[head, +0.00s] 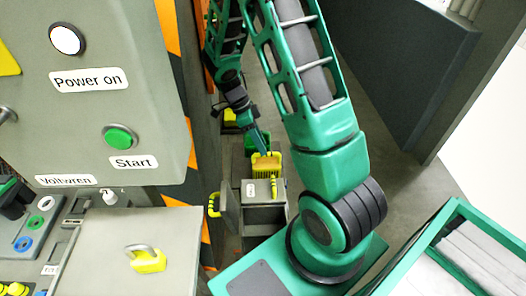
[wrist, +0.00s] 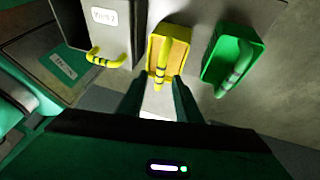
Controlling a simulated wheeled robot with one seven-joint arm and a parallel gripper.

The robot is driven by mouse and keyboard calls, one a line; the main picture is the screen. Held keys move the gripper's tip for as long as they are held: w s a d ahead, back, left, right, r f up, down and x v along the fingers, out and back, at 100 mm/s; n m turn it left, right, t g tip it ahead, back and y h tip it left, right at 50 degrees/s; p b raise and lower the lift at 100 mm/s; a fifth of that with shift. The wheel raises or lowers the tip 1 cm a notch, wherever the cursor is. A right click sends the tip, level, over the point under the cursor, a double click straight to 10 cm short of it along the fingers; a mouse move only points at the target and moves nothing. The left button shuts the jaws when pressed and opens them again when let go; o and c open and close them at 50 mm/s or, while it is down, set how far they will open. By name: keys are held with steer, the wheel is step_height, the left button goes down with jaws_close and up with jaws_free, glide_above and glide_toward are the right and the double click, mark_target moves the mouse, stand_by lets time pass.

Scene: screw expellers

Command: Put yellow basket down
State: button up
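The yellow basket (wrist: 178,45) is in the upper middle of the wrist view, with its yellow, grey-striped handle (wrist: 161,68) towards me. It shows small in the head view (head: 266,163), just behind a grey box. My gripper (wrist: 158,80) has its two dark green fingers apart, one on each side of the handle, with a visible gap to it. In the head view my gripper (head: 263,150) is at the basket. The basket appears to rest on the grey surface, but its underside is hidden.
A green basket (wrist: 246,50) stands right of the yellow one in the wrist view. A grey box (wrist: 103,35) with a label and yellow handle is close on the left. The grey machine cabinet (head: 100,100) fills the head view's left side.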

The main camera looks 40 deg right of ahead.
steer(key=s+d+r+n+t+y, duration=0.1)
steer(key=s+r+n, duration=0.35)
steer(key=r, duration=0.35)
steer(key=s+d+r+n+t, duration=0.15)
steer(key=s+r+n, duration=0.3)
steer(key=r, duration=0.45)
steer(key=s+a+r+n+t, duration=0.1)
steer(key=s+r+n, duration=0.1)
steer(key=s+n, duration=0.2)
steer(key=s+a+r+n+t+y, duration=0.1)
steer(key=s+r+n, duration=0.2)
steer(key=s, duration=0.6)
steer(key=shift+s+n+y, duration=0.3)
steer(key=shift+s+n, duration=0.05)
steer(key=shift+n, duration=0.65)
steer(key=shift+w+f, duration=0.3)
steer(key=shift+w, duration=0.3)
